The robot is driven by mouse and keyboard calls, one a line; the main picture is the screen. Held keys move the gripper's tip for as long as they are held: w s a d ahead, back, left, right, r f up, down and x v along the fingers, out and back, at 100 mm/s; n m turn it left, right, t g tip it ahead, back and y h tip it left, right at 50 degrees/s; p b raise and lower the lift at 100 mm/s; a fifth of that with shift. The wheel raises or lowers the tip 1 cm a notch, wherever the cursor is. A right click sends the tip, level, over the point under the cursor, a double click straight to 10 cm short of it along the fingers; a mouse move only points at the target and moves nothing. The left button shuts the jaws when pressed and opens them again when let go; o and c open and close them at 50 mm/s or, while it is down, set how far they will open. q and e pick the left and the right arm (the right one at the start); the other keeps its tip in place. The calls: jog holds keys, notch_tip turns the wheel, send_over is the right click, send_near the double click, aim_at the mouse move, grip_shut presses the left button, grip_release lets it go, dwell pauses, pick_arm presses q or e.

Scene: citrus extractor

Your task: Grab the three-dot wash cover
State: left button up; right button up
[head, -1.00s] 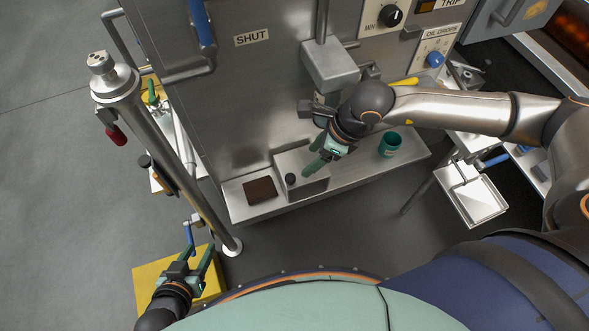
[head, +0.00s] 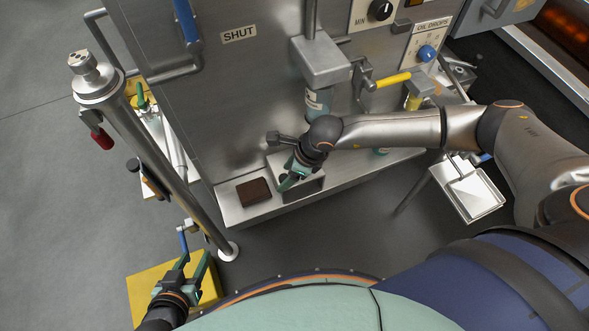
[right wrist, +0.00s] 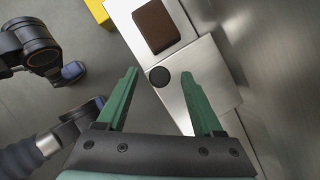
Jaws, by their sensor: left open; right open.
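A steel box with a flat top (head: 314,184) stands on the steel ledge, and a round black knob (right wrist: 159,77) on its top shows in the right wrist view. I cannot make out three dots on this cover. My right gripper (head: 290,181) is open over the box. In the right wrist view its green fingers stand apart on either side of the knob, which lies just past the fingertips; contact cannot be told. In the head view the gripper hides the knob. My left gripper (head: 191,266) is open and empty, low at the left.
A dark brown block (head: 254,192) lies on the ledge (head: 232,211) left of the box. A yellow platform (head: 142,289) is under my left gripper. The machine wall rises behind the box.

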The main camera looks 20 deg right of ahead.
grip_shut()
dwell(0.5)
jog(key=shift+r, duration=0.1)
dwell(0.8)
